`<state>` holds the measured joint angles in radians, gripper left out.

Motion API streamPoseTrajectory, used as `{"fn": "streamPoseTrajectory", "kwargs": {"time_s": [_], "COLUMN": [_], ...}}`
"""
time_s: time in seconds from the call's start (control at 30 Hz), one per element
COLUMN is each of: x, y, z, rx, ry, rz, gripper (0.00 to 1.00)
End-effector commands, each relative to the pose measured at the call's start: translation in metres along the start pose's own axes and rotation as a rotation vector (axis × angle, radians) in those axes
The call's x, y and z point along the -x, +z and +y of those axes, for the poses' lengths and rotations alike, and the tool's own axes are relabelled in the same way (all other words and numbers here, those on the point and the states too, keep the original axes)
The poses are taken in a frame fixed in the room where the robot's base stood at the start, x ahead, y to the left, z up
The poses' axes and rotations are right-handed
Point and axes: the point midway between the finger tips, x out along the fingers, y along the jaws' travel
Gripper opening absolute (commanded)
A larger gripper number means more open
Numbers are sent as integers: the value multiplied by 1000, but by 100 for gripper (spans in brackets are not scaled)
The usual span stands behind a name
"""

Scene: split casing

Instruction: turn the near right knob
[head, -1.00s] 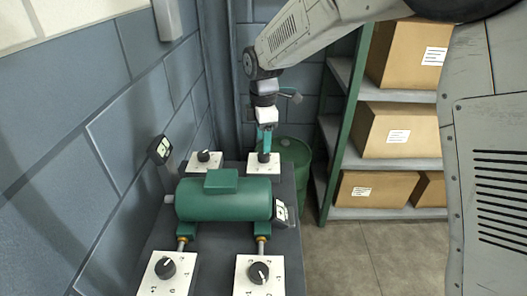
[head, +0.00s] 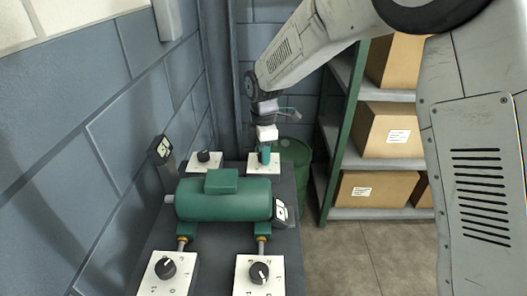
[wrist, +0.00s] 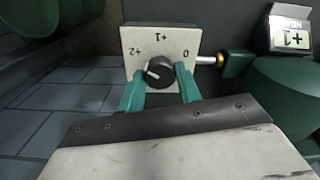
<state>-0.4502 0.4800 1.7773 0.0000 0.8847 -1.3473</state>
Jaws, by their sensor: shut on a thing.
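The near right knob (head: 259,272) is black with a white pointer line, on a white dial plate (head: 244,286) at the front right of the bench. Nothing touches it. My gripper (head: 264,155) is at the far right knob instead, behind the green motor. In the wrist view my gripper's teal fingers (wrist: 161,88) are shut on that far right knob (wrist: 159,70), one on each side. Its white pointer is toward the left, below the "+2" mark. Its plate (wrist: 140,38) shows +2, +1 and 0. In the head view the fingers mostly hide this knob.
The green motor (head: 222,200) lies across the bench between the near and far plates. Near left (head: 165,268) and far left (head: 204,156) knobs stand on the left. A display (wrist: 290,38) appears to read +1. Shelves with boxes (head: 388,133) stand right; a wall is left.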

Motion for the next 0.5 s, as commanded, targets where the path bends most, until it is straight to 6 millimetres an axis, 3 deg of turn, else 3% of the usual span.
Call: {"fn": "streamPoseTrajectory", "kwargs": {"time_s": [0.27,0.5], "x": [0,1], "y": [0,0], "z": [0,0], "rx": [-57,-215], "ry": [1,1], "rz": [0,0], "gripper": [11,11]}}
